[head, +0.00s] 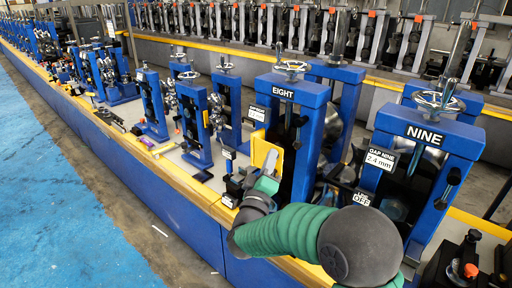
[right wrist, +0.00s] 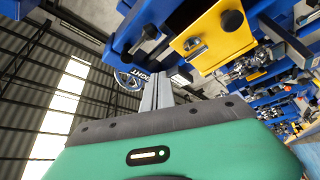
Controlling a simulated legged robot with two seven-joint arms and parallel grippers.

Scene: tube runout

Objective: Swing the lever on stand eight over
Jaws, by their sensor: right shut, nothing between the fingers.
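Stand eight (head: 314,97) is a blue frame with a white EIGHT label and a handwheel (head: 292,68) on top. A dark lever with a black knob (head: 298,121) shows at its opening; how far it is swung I cannot tell. A yellow plate (head: 262,152) is on the stand's near side. My right gripper (head: 267,172) is shut and empty, in front of the yellow plate. In the right wrist view its grey fingers (right wrist: 158,92) are together, below the stand's blue frame (right wrist: 170,18), yellow plate (right wrist: 212,38) and a black knob (right wrist: 150,32). Contact is unclear.
Stand nine (head: 428,135) is at the right, with a gap card (head: 381,159) and a lever card (head: 361,198) reading OFF. Other blue stands (head: 200,120) run off to the left.

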